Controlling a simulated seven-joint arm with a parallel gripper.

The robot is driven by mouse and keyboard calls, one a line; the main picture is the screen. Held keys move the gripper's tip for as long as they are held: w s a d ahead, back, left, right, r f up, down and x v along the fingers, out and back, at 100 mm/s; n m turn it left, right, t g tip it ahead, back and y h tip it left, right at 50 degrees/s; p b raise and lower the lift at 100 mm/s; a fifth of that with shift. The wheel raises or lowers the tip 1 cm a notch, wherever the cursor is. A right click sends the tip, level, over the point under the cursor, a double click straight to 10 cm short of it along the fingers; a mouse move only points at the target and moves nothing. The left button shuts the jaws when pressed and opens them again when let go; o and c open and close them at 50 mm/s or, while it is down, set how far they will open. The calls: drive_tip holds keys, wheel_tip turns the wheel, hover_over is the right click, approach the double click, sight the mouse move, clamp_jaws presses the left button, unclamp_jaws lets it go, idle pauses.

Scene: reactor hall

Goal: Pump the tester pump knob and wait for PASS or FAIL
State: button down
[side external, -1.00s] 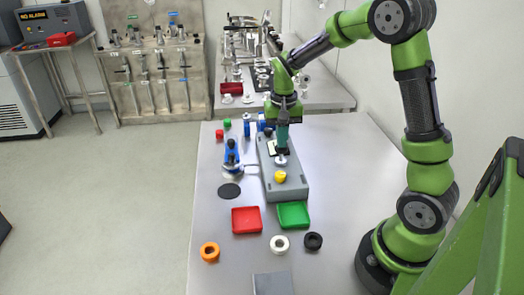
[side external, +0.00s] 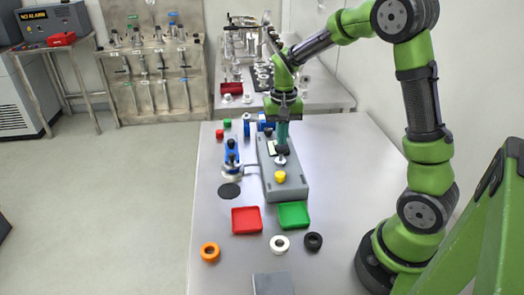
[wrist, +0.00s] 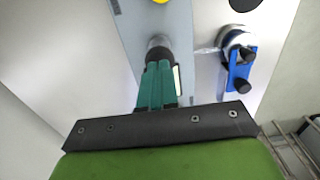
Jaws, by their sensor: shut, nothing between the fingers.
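The tester is a long grey box (side external: 293,188) on the table. It has a dark knob on a silver base (side external: 281,160) and a yellow knob (side external: 279,177) nearer the camera. Which one is the pump knob is not marked. My gripper (side external: 282,144) points down, shut and empty, directly over the dark knob. In the wrist view the teal fingers (wrist: 157,68) are together and overlap the knob (wrist: 158,45); whether they touch it is unclear. A small display beside the fingers is partly hidden, and no PASS or FAIL text is legible.
A blue clamp-like fixture (side external: 232,152) stands left of the tester, joined by a pale hose. A red tray (side external: 246,230) and a green tray (side external: 293,224) lie in front. Orange (side external: 210,252), white (side external: 280,244) and black rings (side external: 313,241) lie nearer the camera.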

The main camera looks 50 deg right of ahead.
drive_tip(key=shift+f, duration=1.9)
drive_tip(key=shift+r, duration=2.25)
drive_tip(key=shift+r, duration=2.5)
